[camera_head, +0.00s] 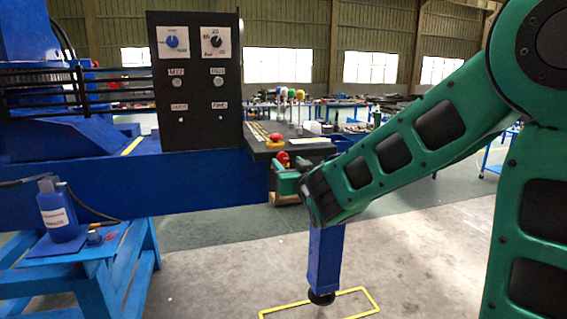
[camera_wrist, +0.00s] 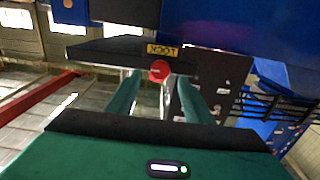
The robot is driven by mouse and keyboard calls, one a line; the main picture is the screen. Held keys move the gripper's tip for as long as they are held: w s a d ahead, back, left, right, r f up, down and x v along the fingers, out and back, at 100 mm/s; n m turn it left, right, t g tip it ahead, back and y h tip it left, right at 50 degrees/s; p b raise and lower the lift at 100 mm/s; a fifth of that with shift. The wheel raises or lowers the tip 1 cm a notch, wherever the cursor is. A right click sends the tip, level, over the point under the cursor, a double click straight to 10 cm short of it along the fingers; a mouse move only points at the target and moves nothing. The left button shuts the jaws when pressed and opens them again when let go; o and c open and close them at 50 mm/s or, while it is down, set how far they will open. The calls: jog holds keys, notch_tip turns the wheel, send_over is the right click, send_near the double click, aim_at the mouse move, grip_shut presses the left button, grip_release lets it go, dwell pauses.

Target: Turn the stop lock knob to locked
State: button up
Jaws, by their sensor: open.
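The stop lock knob (camera_wrist: 159,70) is a small round red knob with a pale line, below a yellow label (camera_wrist: 160,50) that reads LOCK upside down in the wrist view. In the head view, a red knob (camera_head: 283,158) shows at the front edge of the dark console. My gripper (camera_wrist: 159,82) is open, with its two green fingers on either side of the knob in the picture. I cannot tell whether they touch it. In the head view my gripper (camera_head: 284,182) is at the console's near corner, partly hidden by my wrist.
The dark console (camera_head: 300,147) has another red button (camera_head: 276,138) on top. A black panel (camera_head: 197,90) with dials stands to its left, above a blue beam (camera_head: 180,185). A blue bench (camera_head: 75,260) with a bottle is at the lower left. The floor on the right is open.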

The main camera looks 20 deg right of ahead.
aim_at(283, 158)
jog(key=shift+w, duration=2.5)
jog(key=c, duration=1)
